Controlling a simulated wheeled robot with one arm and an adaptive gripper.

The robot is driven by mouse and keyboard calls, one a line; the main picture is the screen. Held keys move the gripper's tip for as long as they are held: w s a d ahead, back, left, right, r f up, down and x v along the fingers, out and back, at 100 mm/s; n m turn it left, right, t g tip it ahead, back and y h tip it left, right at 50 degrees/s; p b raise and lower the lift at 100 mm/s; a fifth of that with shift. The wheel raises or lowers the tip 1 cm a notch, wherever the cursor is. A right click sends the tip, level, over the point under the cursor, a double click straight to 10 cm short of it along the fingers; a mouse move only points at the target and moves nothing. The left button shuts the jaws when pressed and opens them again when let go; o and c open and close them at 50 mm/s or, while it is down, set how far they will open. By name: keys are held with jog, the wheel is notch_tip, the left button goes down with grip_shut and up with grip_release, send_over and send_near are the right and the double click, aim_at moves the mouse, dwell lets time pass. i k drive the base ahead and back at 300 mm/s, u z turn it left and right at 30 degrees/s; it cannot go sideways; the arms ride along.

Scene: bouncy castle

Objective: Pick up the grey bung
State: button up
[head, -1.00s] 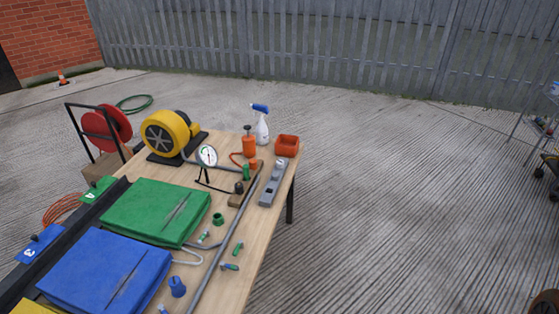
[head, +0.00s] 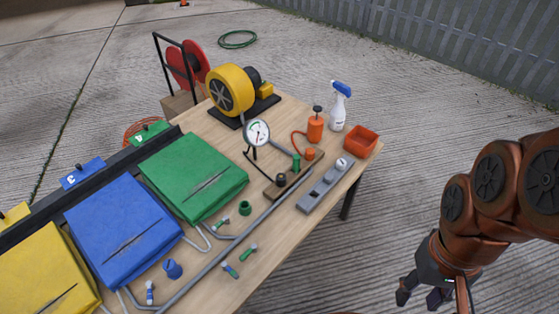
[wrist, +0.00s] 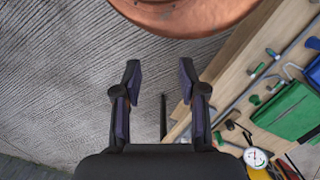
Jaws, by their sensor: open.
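A small dark grey piece, which looks like the grey bung (head: 280,180), stands at the near end of a wooden strip (head: 288,188) on the table. A green piece (head: 296,163) and an orange piece (head: 310,154) stand farther along the strip. My gripper (head: 420,296) is off the table's right side, over the concrete, well apart from the bung. In the wrist view my gripper (wrist: 160,70) is open with nothing between its fingers. The table's edge shows to its right there; I cannot clearly make out the bung in that view.
A grey tray (head: 318,192) lies right of the strip, near the table edge. Green (head: 192,177) and blue (head: 122,228) folded covers fill the left.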

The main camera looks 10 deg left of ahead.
aim_at(328, 177)
jog(key=u, duration=0.8)
jog(key=i, duration=0.8)
jog(key=u, duration=0.65)
